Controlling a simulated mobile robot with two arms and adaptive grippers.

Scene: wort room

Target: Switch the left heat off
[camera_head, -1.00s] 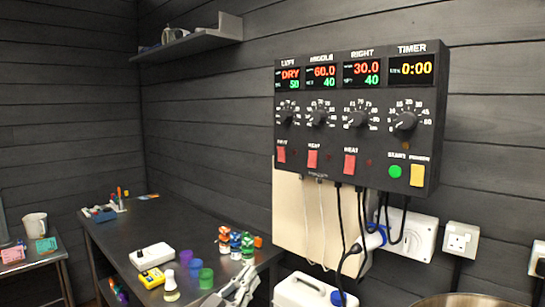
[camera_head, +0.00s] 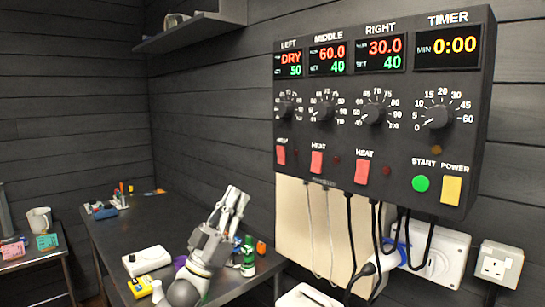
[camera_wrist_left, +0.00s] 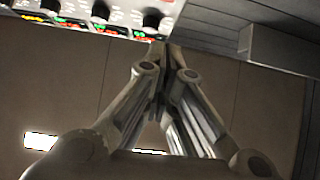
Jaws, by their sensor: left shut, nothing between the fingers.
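The control box (camera_head: 400,130) hangs on the dark plank wall. Its left display (camera_head: 290,65) reads DRY above 50. The left red heat switch (camera_head: 281,155) sits below the left dial (camera_head: 286,110); whether it is on or off I cannot tell. My left gripper (camera_head: 236,192) is shut and empty, pointing up, below and left of the box and apart from it. In the left wrist view the shut fingers (camera_wrist_left: 168,50) point toward the box's dials, which show upside down at the top. My right gripper is not in view.
Cables hang from the box over a pale board (camera_head: 300,220). Sockets (camera_head: 497,265) are at the right. The dark table (camera_head: 140,220) holds a white device (camera_head: 148,261), a yellow meter (camera_head: 150,287) and small bottles (camera_head: 248,256). A shelf (camera_head: 190,36) is above.

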